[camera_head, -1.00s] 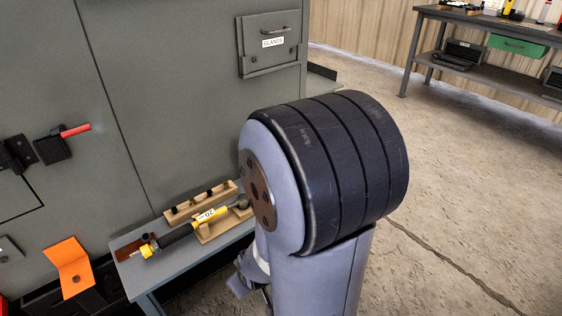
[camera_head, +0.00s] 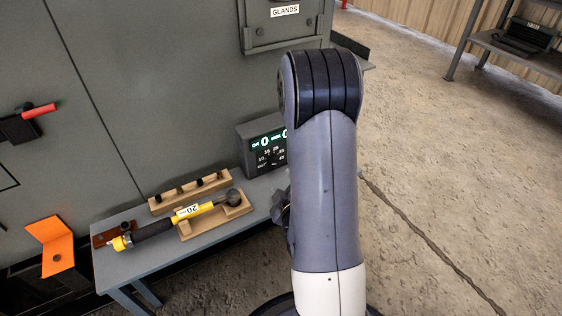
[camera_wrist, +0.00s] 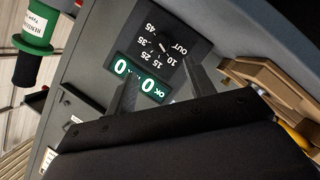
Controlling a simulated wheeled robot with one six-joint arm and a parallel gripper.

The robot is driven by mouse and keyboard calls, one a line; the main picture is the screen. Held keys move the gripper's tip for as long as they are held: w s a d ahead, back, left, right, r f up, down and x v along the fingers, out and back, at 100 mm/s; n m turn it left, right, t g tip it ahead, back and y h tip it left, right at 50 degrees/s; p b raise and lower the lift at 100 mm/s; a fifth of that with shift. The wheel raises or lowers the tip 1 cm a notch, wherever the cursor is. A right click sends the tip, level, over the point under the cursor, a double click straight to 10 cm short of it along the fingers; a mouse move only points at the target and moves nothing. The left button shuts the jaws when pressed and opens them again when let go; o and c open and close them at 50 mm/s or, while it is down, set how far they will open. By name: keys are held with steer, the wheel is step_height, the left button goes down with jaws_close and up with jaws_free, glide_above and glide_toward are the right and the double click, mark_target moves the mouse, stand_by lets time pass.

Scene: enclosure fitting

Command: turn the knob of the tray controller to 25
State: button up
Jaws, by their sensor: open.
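The tray controller (camera_head: 262,145) is a dark grey box at the back right of the grey bench, partly hidden by my arm in the head view. Its lit display reads zeros. In the wrist view its face (camera_wrist: 197,35) shows upside down, with a dial marked 10 to 45 and OUT. The small dark knob (camera_wrist: 164,46) sits mid-dial; its exact setting is too small to tell. My gripper (camera_wrist: 160,70) is open and empty, its two fingers pointing at the controller face, apart from each other. Whether they touch it I cannot tell. In the head view my arm mostly hides the gripper.
A yellow and black tool (camera_head: 190,212) labelled 20 lies on a wooden cradle on the bench (camera_head: 165,255). A wooden rack (camera_head: 190,192) with black pegs stands behind it. The grey cabinet (camera_head: 150,90) rises behind. A green cylinder (camera_wrist: 38,28) shows in the wrist view.

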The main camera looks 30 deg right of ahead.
mark_target(275, 164)
steer(key=x, duration=1)
steer(key=shift+w+b, duration=0.2)
steer(key=shift+b, duration=0.2)
steer(key=shift+c, duration=0.4)
steer(key=c, duration=0.9)
